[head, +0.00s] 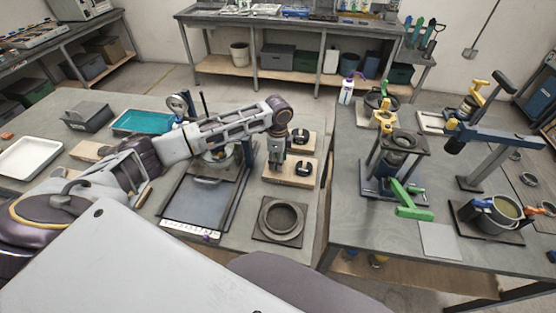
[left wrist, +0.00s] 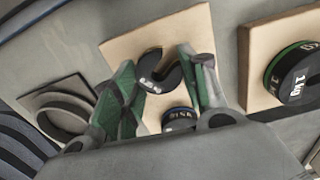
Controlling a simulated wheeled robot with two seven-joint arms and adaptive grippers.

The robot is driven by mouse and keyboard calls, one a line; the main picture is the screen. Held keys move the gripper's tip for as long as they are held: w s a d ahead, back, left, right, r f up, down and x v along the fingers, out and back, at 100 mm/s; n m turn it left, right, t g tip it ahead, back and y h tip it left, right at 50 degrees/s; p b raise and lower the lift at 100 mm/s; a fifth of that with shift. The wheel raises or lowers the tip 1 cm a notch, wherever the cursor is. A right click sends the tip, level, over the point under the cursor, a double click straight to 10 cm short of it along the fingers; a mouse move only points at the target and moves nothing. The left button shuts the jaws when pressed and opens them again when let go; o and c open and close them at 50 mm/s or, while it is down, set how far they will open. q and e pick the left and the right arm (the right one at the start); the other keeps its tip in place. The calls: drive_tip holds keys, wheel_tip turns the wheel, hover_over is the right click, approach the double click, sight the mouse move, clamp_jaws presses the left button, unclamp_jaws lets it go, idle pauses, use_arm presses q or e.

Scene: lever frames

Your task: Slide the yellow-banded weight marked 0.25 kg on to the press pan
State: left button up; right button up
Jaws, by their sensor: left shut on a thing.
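My left gripper (head: 276,170) points down over the left part of the nearer wooden board (head: 290,181). In the left wrist view its fingers (left wrist: 163,88) are shut on a black slotted weight (left wrist: 158,72), at or just above the board (left wrist: 118,48); I cannot tell which. A blue-banded weight (left wrist: 178,118) on the same board is partly hidden by my gripper. My right gripper is not in view. I cannot tell which part is the press pan.
A green-banded 1 kg weight (left wrist: 296,80) sits on the neighbouring board. A round grey dish (head: 282,218) lies in front of my gripper. Across a gap, the right table holds a green-handled stand with a dark top plate (head: 404,143) and other lever frames.

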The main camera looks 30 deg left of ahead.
use_arm(q)
drive_tip(key=shift+f, duration=0.4)
idle(1.0)
drive_tip(key=o, duration=1.1)
drive_tip(key=shift+r, duration=0.15)
drive_tip(key=shift+r, duration=5.9)
drive_tip(key=shift+s+f, duration=0.1)
